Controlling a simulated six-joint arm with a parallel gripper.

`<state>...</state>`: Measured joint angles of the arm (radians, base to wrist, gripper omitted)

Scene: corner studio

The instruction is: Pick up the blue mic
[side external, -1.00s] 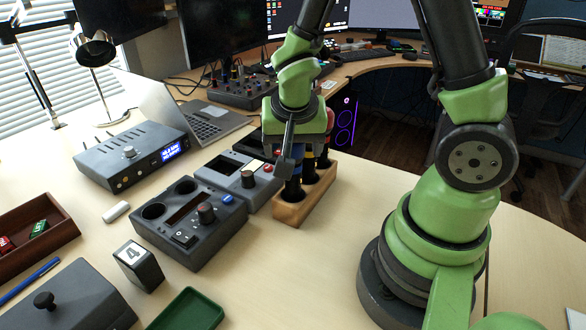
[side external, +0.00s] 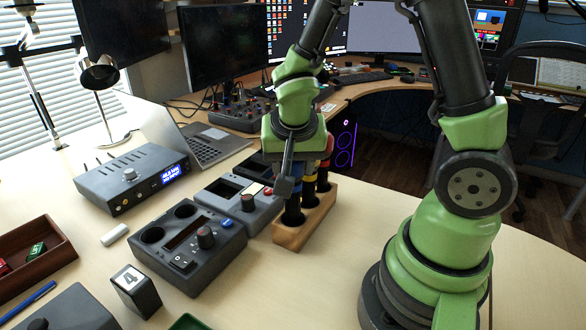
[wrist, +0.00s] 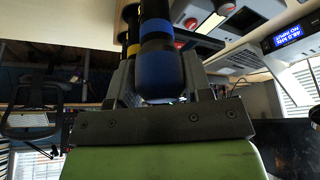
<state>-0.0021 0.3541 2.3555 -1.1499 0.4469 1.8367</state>
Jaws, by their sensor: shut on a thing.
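The blue mic, with a rounded blue head (wrist: 160,75) and black handle, stands between my gripper's jaws in the wrist view. In the side external view its black handle (side external: 292,212) reaches down to the front hole of a wooden holder (side external: 290,238); the jaw hides much of its head. My gripper (side external: 287,185) points down over the holder, shut on the blue mic. A yellow-banded mic (side external: 309,184) and a red-headed mic (side external: 327,153) stand behind it in the same holder.
Grey consoles (side external: 190,247) sit close on the holder's left. Further left are a display box (side external: 130,178), a laptop (side external: 205,145), a number 4 block (side external: 136,290) and a brown tray (side external: 40,262). The table right of the holder is clear.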

